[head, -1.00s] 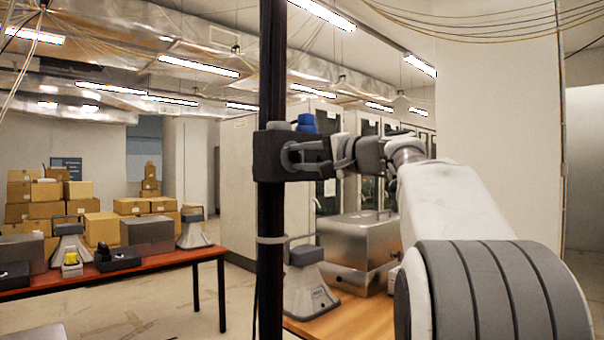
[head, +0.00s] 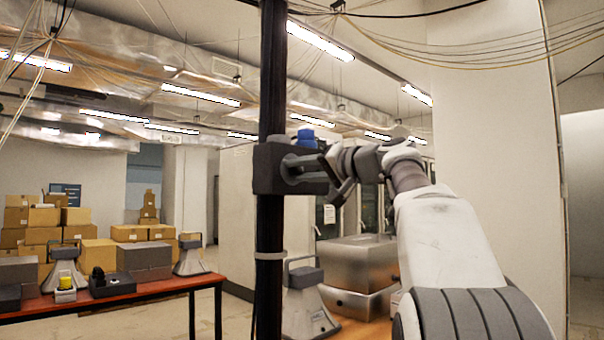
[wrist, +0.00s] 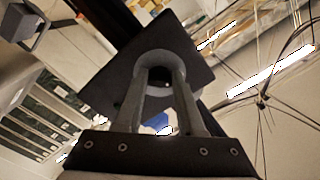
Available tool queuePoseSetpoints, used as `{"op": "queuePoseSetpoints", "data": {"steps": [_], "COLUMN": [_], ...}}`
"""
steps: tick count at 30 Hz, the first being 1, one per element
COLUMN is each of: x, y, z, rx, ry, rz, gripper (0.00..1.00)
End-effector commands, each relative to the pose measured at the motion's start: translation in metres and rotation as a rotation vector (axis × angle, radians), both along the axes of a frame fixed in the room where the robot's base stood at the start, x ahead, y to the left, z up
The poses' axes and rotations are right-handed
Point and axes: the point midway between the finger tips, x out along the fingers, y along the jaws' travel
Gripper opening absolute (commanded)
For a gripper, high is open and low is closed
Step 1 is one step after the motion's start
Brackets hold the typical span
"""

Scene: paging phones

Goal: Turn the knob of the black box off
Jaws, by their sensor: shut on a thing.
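The black box (head: 265,170) is fixed on a dark upright pole (head: 271,70), with a blue part (head: 307,136) on its top. In the wrist view its dark square face (wrist: 120,88) fills the middle and looks tilted. My gripper (head: 297,168) reaches the box from the right. In the wrist view my gripper's grey fingers (wrist: 160,62) meet at the box face, shut on its knob. The knob is mostly hidden between the fingertips, so its angle cannot be read.
A red table (head: 150,291) with devices stands at the left, with stacked cardboard boxes (head: 100,254) behind. A metal case (head: 358,262) and a grey-white device (head: 305,300) stand on a wooden table below my arm. Cables hang overhead.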

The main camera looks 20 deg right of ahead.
Motion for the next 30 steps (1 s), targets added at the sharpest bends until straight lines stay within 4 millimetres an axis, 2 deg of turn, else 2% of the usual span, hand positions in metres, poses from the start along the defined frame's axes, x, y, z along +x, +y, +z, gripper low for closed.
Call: {"op": "queuePoseSetpoints", "data": {"steps": [11,12,16,26,30], "x": [0.000,0.000,0.000,-0.002,-0.015], "y": [0.000,0.000,0.000,-0.001,-0.006], "z": [0.000,-0.001,0.000,0.000,0.000], "rx": [-0.005,-0.005,-0.004,-0.004,-0.003], "ry": [0.000,0.000,0.000,-0.001,-0.002], "rz": [0.000,0.000,0.000,-0.001,-0.005], "gripper": [0.00,0.43,0.66,0.68,0.68]}}
